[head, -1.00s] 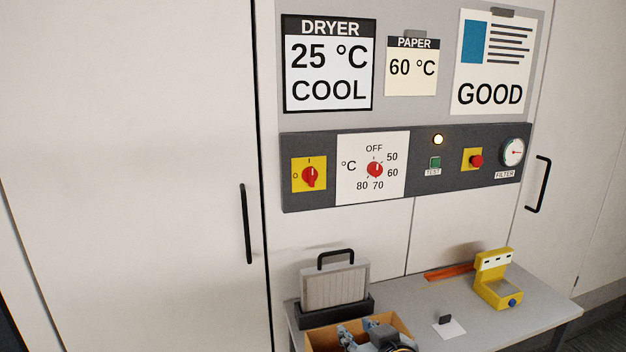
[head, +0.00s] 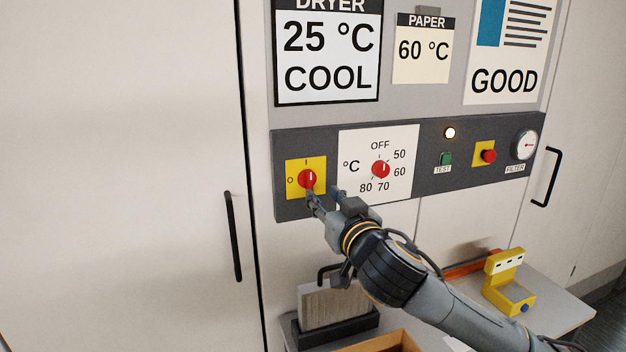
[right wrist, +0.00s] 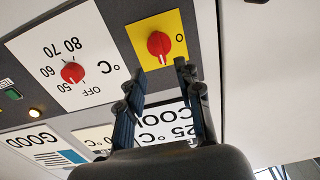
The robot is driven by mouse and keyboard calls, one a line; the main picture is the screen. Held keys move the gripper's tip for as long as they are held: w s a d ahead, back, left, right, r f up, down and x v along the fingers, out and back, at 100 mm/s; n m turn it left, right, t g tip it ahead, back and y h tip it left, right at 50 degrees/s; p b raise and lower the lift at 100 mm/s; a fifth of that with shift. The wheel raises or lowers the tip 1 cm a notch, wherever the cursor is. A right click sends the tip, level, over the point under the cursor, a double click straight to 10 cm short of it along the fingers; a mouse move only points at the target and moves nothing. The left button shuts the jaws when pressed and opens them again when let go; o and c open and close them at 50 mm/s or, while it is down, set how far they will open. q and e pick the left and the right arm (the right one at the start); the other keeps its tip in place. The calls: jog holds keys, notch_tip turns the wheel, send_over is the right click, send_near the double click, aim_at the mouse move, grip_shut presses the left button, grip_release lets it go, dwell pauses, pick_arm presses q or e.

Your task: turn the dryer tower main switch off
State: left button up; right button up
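The main switch is a red rotary knob (head: 307,179) on a yellow plate (head: 291,188) at the left end of the dark control panel. Its white mark points up to the I; the O is at its left. In the right wrist view the knob (right wrist: 158,44) appears upside down, just beyond and between my fingertips. My right gripper (head: 325,195) is open, its fingers just below and right of the knob in the head view. The right wrist view shows the fingers (right wrist: 160,69) spread and empty; I cannot tell whether one touches the knob. My left gripper is not in view.
A red temperature dial (head: 380,169) sits right of the switch. Further right are a lit lamp (head: 450,133), a green TEST button (head: 445,158), a red button (head: 488,156) and a FILTER gauge (head: 524,145). A bench with a yellow device (head: 508,283) stands below.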

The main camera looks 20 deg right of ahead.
aim_at(311, 181)
jog(key=w+p, duration=0.1)
jog(key=w, duration=0.5)
jog(key=shift+r, duration=0.1)
jog(key=shift+w+a, duration=0.1)
jog(key=shift+w, duration=0.4)
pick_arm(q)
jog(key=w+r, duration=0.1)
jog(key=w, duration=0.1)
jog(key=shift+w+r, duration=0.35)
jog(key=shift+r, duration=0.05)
pick_arm(e)
grip_shut()
